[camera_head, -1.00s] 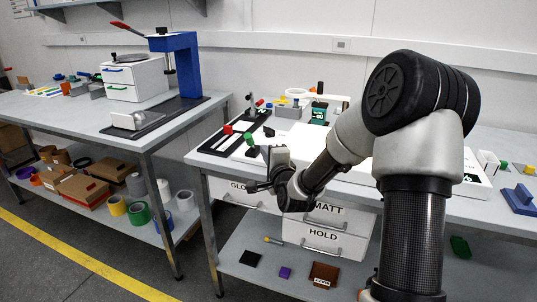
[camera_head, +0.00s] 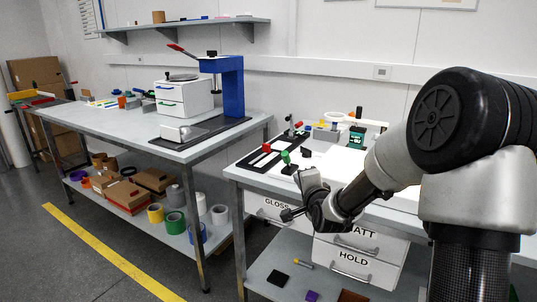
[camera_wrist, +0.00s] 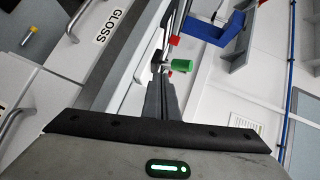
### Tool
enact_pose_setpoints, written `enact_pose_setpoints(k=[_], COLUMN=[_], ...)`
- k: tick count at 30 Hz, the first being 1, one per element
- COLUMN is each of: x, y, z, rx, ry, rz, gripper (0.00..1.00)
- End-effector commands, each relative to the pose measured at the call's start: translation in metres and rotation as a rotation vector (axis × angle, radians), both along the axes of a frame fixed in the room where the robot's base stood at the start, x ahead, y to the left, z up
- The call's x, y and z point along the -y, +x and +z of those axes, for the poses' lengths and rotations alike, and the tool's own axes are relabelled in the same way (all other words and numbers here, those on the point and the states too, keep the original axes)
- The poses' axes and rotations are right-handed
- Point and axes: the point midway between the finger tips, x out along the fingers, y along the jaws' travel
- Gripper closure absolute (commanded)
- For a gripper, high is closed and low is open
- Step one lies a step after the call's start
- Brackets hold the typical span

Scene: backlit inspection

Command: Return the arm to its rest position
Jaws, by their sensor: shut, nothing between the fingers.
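In the wrist view the fingers of my gripper (camera_wrist: 161,97) are together and empty. A green cylinder (camera_wrist: 181,65) shows just beyond the fingertips there; it also stands on the bench in the head view (camera_head: 285,157). I cannot judge its exact gap from the fingers.
Drawers labelled MATT and HOLD (camera_head: 352,262) hang under the bench. A red block (camera_head: 266,148) stands on a black strip. A blue press (camera_head: 231,85) and white drawer box (camera_head: 184,97) stand on the left bench (camera_head: 140,125). Floor with a yellow line (camera_head: 100,250) is clear at left.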

Motion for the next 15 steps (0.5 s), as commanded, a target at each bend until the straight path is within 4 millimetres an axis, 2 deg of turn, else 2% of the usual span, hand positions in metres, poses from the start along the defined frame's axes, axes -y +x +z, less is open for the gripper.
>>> enact_pose_setpoints(k=[1,3,5,8,12,15], x=[-0.01,-0.018,-0.02,-0.022,-0.018,-0.014], y=[-0.011,-0.032,-0.055,-0.1,-0.175,-0.23], z=[0.018,0.033,0.046,0.069,0.097,0.109], rx=[-0.036,-0.11,-0.176,-0.278,-0.411,-0.488], ry=[-0.121,-0.301,-0.449,-0.668,-0.91,-1.027], rz=[0.037,0.087,0.128,0.198,0.309,0.403], gripper=[1.0,1.0,1.0,1.0,1.0,1.0])
